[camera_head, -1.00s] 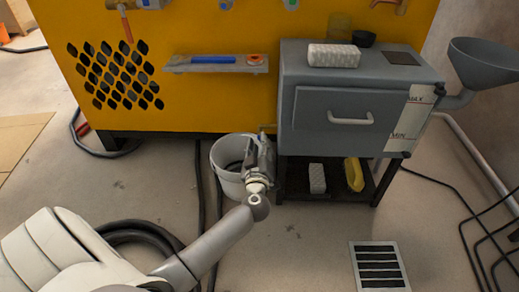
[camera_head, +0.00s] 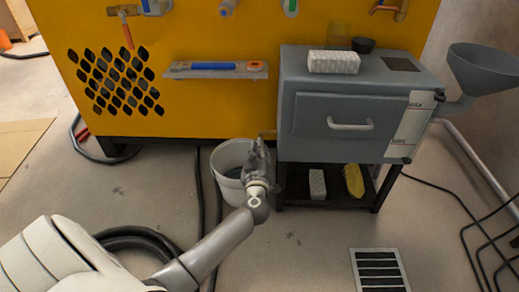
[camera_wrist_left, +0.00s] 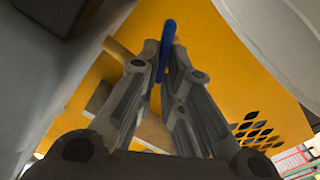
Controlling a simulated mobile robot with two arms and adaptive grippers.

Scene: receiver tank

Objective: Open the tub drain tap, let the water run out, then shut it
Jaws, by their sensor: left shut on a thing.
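The grey tub (camera_head: 310,112) stands on a dark stand in the head view, with a pale MAX/MIN level strip (camera_head: 408,125) at its right front corner. My left gripper (camera_head: 260,150) is at the tub's left side, above the white bucket (camera_head: 224,157). In the left wrist view my left gripper (camera_wrist_left: 166,60) is shut on the blue tap handle (camera_wrist_left: 168,38), which sticks up between its fingers. A brass-coloured pipe (camera_wrist_left: 120,52) shows beside the fingers. The bucket's inside is partly hidden by my gripper. My right gripper is in neither view.
A yellow machine (camera_head: 200,110) stands behind the bucket. A grey funnel (camera_head: 485,68) is fixed at the tub's right. A white block (camera_head: 333,62) lies on the tub. A floor grate (camera_head: 380,270) is in front. Black hoses (camera_head: 140,240) lie near my arm.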

